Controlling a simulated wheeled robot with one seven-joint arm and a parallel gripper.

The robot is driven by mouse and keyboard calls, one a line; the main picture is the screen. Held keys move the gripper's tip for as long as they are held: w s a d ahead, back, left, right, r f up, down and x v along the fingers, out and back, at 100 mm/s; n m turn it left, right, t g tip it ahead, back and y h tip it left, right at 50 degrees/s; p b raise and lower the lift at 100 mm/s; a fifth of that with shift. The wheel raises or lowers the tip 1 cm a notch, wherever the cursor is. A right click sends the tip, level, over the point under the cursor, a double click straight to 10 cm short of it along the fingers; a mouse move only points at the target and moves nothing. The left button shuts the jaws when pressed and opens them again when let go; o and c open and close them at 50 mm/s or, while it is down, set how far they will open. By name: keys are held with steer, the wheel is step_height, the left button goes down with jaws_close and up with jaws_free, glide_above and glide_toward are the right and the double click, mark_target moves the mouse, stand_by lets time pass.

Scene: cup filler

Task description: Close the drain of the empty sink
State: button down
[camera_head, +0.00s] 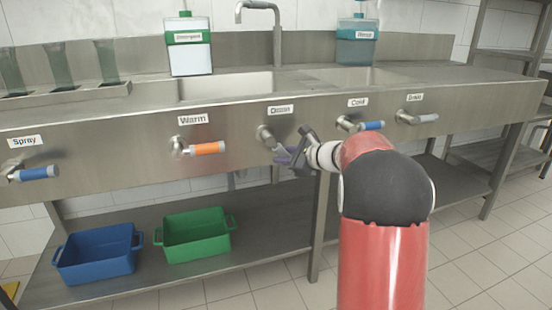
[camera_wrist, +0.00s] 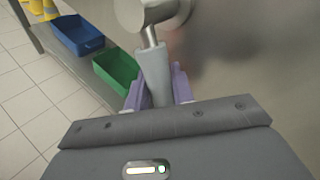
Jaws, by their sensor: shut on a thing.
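Two sink basins sit in the steel counter, a left basin (camera_head: 225,88) and a right basin (camera_head: 350,76); their floors are hidden, so I cannot tell what they hold. A grey drain lever (camera_wrist: 153,72) is on the front panel below the middle label (camera_head: 280,110). My gripper (camera_head: 287,157) is shut on its handle, with purple fingers (camera_wrist: 160,92) on either side in the wrist view. The handle points down toward my gripper. A second grey-handled lever (camera_head: 424,118) at the right, under its own label, stands sideways and untouched.
An orange warm lever (camera_head: 207,148) is left of my gripper and a blue cold lever (camera_head: 370,126) right of it. A blue spray lever (camera_head: 39,173) is far left. Blue (camera_head: 97,254) and green (camera_head: 195,236) crates stand on the lower shelf.

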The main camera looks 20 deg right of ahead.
steer(key=d+r+n+h, duration=0.1)
steer(key=r+n+h+p, duration=0.1)
steer(key=shift+d+r+n+g+h, duration=0.25)
steer(key=shift+d+n+g+h, duration=0.1)
steer(key=shift+n+g+h, duration=0.05)
steer(key=shift+d+r+n+h+p, duration=0.3)
steer(key=shift+r+n+h+p, duration=0.25)
steer(key=shift+r+n+h, duration=0.3)
steer(key=shift+d+r+n+h+p, duration=0.15)
steer(key=shift+r+n+h+p, duration=0.55)
steer(key=shift+h, duration=0.25)
steer(key=c, duration=1.2)
jaws_free()
steer(key=shift+c, duration=0.2)
steer(key=v, duration=0.7)
steer(key=shift+s+r, duration=0.25)
steer(key=shift+r, duration=0.05)
